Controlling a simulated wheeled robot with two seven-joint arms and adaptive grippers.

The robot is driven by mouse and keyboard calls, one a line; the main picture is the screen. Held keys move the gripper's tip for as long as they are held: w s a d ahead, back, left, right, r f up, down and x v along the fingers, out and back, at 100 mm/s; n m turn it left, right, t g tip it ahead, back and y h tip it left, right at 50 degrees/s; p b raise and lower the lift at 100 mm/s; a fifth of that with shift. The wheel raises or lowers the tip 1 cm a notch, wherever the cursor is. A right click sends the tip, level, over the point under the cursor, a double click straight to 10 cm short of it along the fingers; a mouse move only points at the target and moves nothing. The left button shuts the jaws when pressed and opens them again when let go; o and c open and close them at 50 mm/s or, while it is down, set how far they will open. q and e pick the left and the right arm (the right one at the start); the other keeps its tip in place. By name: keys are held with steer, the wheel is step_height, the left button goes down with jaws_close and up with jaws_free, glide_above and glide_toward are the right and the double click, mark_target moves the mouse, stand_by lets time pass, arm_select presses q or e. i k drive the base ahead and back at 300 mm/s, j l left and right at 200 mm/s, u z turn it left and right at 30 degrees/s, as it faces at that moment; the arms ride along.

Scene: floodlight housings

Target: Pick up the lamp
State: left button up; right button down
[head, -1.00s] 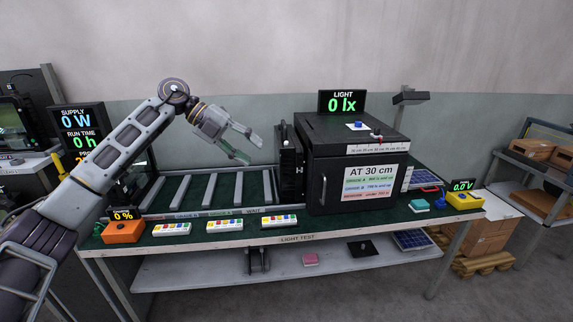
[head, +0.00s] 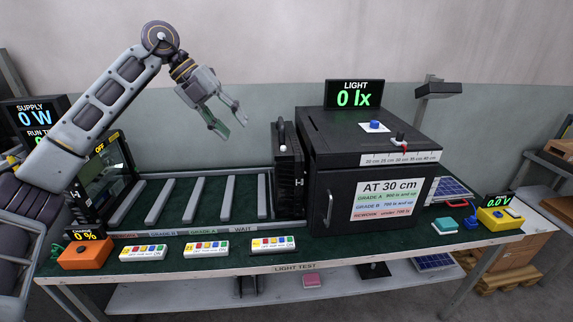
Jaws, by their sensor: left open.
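A black finned unit (head: 289,172), which looks like a floodlight lamp seen edge-on, stands upright on the green bench top beside the left wall of the black test box (head: 322,200). A second lamp-like head (head: 438,88) sits on a post behind the box at the right. I cannot tell from the picture alone which is the task's lamp. My left gripper (head: 232,125) is open and empty, fingers pointing down and right. It appears above and left of the finned unit, apart from it. My right gripper does not show.
A rack with slanted grey bars (head: 203,199) lies left of the finned unit. Several button strips (head: 207,248) and an orange charger box (head: 86,255) line the front edge. A yellow meter (head: 500,217) stands at the right. A lower shelf (head: 190,292) runs beneath.

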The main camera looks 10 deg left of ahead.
mark_target(288, 156)
steer(key=i, duration=0.95)
